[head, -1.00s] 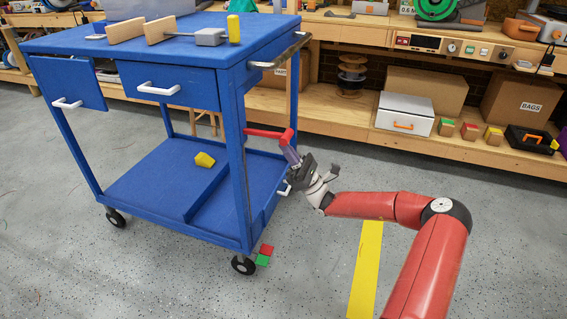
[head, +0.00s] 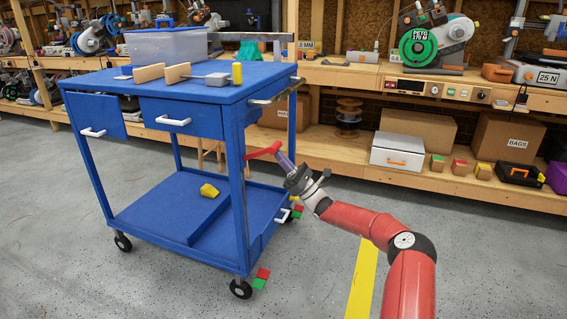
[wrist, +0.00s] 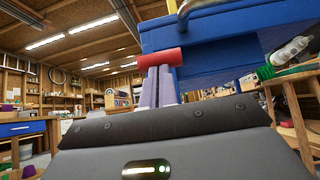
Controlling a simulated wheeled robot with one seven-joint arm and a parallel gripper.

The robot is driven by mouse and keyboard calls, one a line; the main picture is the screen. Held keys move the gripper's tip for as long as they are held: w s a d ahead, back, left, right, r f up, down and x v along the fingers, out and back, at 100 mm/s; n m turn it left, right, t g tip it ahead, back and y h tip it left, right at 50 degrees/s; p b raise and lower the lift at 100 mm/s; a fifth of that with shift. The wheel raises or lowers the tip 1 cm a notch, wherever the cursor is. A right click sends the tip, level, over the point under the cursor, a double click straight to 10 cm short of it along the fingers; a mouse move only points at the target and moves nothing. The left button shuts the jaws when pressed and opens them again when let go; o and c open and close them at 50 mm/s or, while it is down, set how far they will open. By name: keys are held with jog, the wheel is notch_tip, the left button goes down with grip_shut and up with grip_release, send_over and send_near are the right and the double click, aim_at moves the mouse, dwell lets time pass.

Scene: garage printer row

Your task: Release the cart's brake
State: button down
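The blue cart (head: 190,92) stands left of my arm. A red lever (head: 262,151) sticks out from its right side below the top, and it slants up toward its outer end. The red bar also shows in the wrist view (wrist: 162,56), lying across the front of my fingertips. My gripper (head: 281,156) is at the lever's outer end, with its purple-grey fingers side by side and close together in the wrist view (wrist: 158,78). They look shut and against the bar, not around it; exact contact is hard to see. Red (head: 263,272) and green (head: 258,284) tabs sit by the near caster.
Wood blocks (head: 150,73), a grey tool and a yellow cylinder (head: 237,73) lie on the cart top. A workbench (head: 350,71) with boxes beneath runs behind. Floor to the right, with a yellow stripe (head: 363,275), is clear.

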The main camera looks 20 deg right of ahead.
jog(key=shift+r, duration=0.3)
notch_tip(320, 180, down, 5)
jog(key=b, duration=0.3)
jog(key=s+d+f, duration=0.3)
jog(key=s+d, duration=0.2)
jog(key=d, duration=0.2)
jog(key=s+a+r+n+g, duration=0.1)
jog(key=s+a+n+g, duration=0.1)
jog(key=a+n+g, duration=0.35)
jog(key=s+a+r+n+g, duration=0.1)
jog(key=s+a+n+g, duration=0.15)
jog(key=a+g, duration=0.5)
jog(key=s+a+f+n+g+h, duration=0.35)
jog(key=s+a+n+h, duration=0.4)
jog(key=s+a, duration=0.45)
jog(key=s+d+r+n+t+h, duration=0.1)
jog(key=s+d+n+t+h, duration=0.1)
jog(key=s, duration=0.6)
jog(key=s+d+r+n+t+h, duration=0.2)
jog(key=s+d+n+h, duration=0.2)
jog(key=s, duration=0.5)
jog(key=s+d+r+n+t+h, duration=0.2)
jog(key=s+d+n+h, duration=0.2)
jog(key=s+d+h, duration=0.2)
jog(key=s+h, duration=0.2)
jog(key=s, duration=0.1)
jog(key=shift+s+d+r+h, duration=0.15)
jog(key=shift+d+h, duration=0.2)
jog(key=shift+d, duration=0.05)
